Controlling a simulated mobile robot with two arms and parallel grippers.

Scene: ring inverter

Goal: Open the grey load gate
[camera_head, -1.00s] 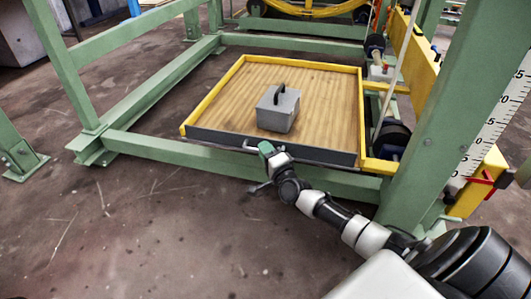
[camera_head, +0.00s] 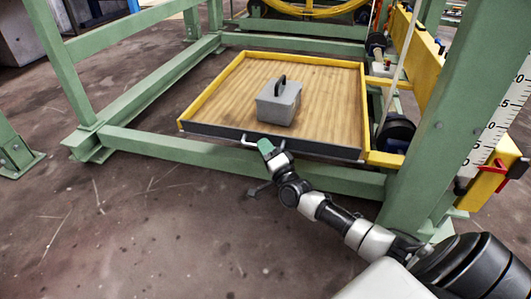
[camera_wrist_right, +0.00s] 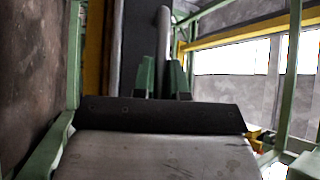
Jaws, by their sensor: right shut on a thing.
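The grey load gate (camera_head: 320,149) is the dark panel along the near side of the wooden-floored tray (camera_head: 215,100). It stands upright, with a pale bar handle (camera_head: 249,139) on its outer face. My right gripper (camera_head: 264,146), with green fingertips, is at this handle. In the right wrist view the handle (camera_wrist_right: 163,45) runs between the two fingers (camera_wrist_right: 164,82), which are shut on it, and the dark gate face (camera_wrist_right: 140,42) is beside it. My left gripper is out of view.
A grey block with a black handle (camera_head: 278,104) sits on the tray. Yellow rims edge the tray's other sides. A green beam (camera_head: 160,146) runs low in front, and a thick green post (camera_head: 440,130) stands at right. The floor (camera_head: 150,220) at front left is clear.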

